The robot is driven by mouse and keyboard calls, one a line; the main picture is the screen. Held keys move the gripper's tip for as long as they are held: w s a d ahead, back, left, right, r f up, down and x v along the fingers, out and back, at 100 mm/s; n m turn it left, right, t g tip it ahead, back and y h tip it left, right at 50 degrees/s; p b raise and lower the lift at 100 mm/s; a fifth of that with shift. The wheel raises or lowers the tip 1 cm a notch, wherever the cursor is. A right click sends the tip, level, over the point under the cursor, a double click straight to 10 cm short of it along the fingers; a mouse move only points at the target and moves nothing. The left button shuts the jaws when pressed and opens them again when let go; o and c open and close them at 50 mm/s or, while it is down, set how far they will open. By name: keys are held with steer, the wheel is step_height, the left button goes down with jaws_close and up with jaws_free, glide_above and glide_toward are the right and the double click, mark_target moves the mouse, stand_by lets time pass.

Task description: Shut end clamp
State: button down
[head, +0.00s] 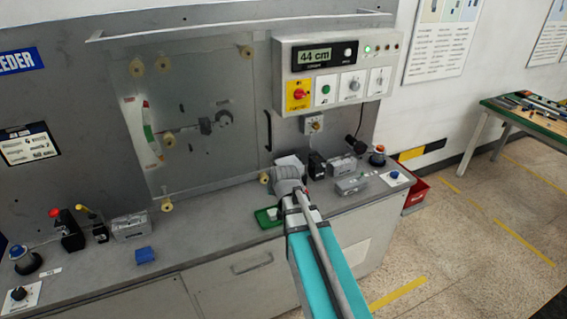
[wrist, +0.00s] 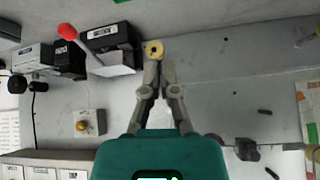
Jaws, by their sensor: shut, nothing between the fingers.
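A black box-shaped clamp (wrist: 110,37) with a label too small to read shows at the upper left of the wrist view. A lever with a red ball knob (wrist: 67,31) angles out from it to the left, over a pale block (wrist: 112,66); I cannot tell if it is the end clamp or if it is shut. My gripper (wrist: 160,66) is shut and empty, with its tips right of the block and just below a yellow roller (wrist: 153,50). I cannot tell whether they touch it. In the head view my arm hides the fingers and most of this clamp.
A similar red-knobbed device (head: 68,230) stands at the left of the bench. A control panel (head: 333,68) reading 44 cm hangs above my arm. A green tray (head: 268,217) and a small grey box (head: 352,184) flank my arm.

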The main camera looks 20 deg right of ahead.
steer(key=s+a+f+g, duration=0.2)
steer(key=s+a+g, duration=0.1)
steer(key=s, duration=0.5)
steer(key=s+a+f+n+g, duration=0.1)
steer(key=s+a+g, duration=0.2)
steer(key=s, duration=0.6)
steer(key=shift+s+a+f+g, duration=0.2)
steer(key=shift+f+g, duration=0.15)
steer(key=shift+g, duration=0.35)
steer(key=shift+d, duration=0.1)
